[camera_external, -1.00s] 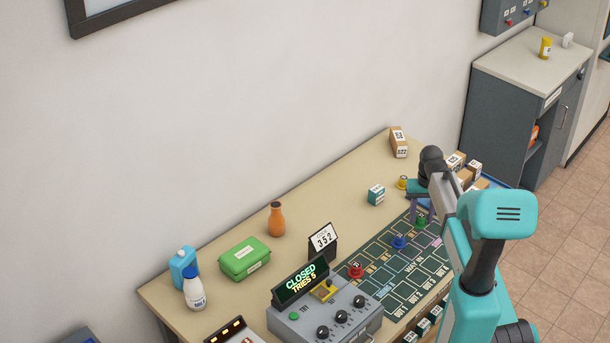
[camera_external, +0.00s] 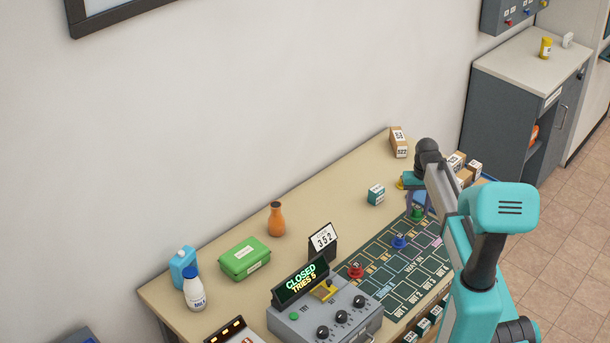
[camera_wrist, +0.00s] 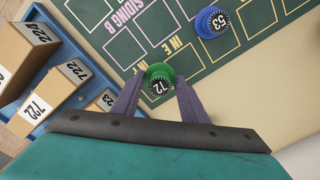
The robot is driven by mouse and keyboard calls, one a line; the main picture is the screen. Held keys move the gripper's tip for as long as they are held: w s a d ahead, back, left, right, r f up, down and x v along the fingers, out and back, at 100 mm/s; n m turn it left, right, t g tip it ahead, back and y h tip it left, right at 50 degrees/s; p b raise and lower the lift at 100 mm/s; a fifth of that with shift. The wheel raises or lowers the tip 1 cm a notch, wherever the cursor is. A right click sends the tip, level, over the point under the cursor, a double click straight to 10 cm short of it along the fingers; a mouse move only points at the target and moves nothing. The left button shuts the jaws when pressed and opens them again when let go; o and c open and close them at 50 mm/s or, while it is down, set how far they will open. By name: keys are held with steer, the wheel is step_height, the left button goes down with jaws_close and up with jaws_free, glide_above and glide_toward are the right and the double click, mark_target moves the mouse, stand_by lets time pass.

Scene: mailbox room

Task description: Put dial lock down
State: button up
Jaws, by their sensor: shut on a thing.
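My gripper (camera_external: 419,198) is shut on a green dial lock (camera_external: 417,213) with a numbered black-and-white top. In the wrist view the green lock (camera_wrist: 158,79) sits between the two purple fingers (camera_wrist: 160,88), over the dark green board (camera_wrist: 245,45). I cannot tell whether it touches the board. A blue dial lock (camera_external: 399,242) and a red dial lock (camera_external: 356,271) stand on the board; the blue one also shows in the wrist view (camera_wrist: 211,22). A yellow thing (camera_external: 402,183) is partly hidden beside my gripper.
A blue tray (camera_wrist: 72,82) with several numbered boxes lies beside the board. A teal box (camera_external: 376,194) and a brown box (camera_external: 398,142) stand on the table. The grey control box (camera_external: 325,308) reads CLOSED, TRIES 5. An orange bottle (camera_external: 277,219) stands further left.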

mark_target(410, 212)
steer(key=shift+w+f+p, duration=0.15)
steer(key=shift+f+p, duration=0.5)
steer(key=shift+f, duration=1.1)
steer(key=shift+f, duration=0.2)
steer(key=o, duration=1.1)
steer(key=shift+r, duration=0.15)
steer(key=shift+r+b, duration=1.15)
steer(key=shift+r, duration=4.9)
